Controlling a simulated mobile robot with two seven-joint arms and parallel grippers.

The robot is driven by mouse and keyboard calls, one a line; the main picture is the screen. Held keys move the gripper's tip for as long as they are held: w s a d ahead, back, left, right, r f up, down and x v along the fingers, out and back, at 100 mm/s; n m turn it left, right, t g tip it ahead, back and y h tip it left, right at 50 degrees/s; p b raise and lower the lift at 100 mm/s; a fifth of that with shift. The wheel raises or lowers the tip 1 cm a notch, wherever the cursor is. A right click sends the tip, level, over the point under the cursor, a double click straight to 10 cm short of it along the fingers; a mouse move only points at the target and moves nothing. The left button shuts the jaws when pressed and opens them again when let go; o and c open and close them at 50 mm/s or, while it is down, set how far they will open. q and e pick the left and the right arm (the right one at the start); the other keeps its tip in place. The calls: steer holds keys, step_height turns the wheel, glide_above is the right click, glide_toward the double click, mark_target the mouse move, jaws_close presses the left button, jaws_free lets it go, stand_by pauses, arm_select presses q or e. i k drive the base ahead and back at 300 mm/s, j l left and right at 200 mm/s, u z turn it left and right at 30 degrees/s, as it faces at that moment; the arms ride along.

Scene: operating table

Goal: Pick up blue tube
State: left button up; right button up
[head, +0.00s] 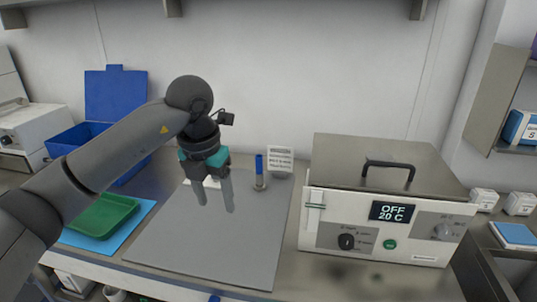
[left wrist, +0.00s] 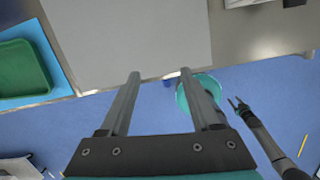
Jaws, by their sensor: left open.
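A blue tube (head: 259,163) stands upright in a small metal holder (head: 259,183) at the back right of the grey mat (head: 205,250). My left gripper (head: 216,196) is open and empty above the back of the mat, to the left of the tube and apart from it. In the left wrist view my left gripper (left wrist: 160,74) shows two parted fingers with nothing between them. The standing tube cannot be made out there. My right gripper (left wrist: 236,103) shows small in the left wrist view, low over the floor, its fingers apart.
A white heater box (head: 385,210) with a handle stands right of the mat. A small white labelled block (head: 280,159) is behind the tube. A green tray (head: 103,215) lies on a blue sheet at left, near an open blue box (head: 115,95). The mat's front is clear.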

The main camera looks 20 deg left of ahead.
mark_target(260, 159)
steer(key=i, duration=0.95)
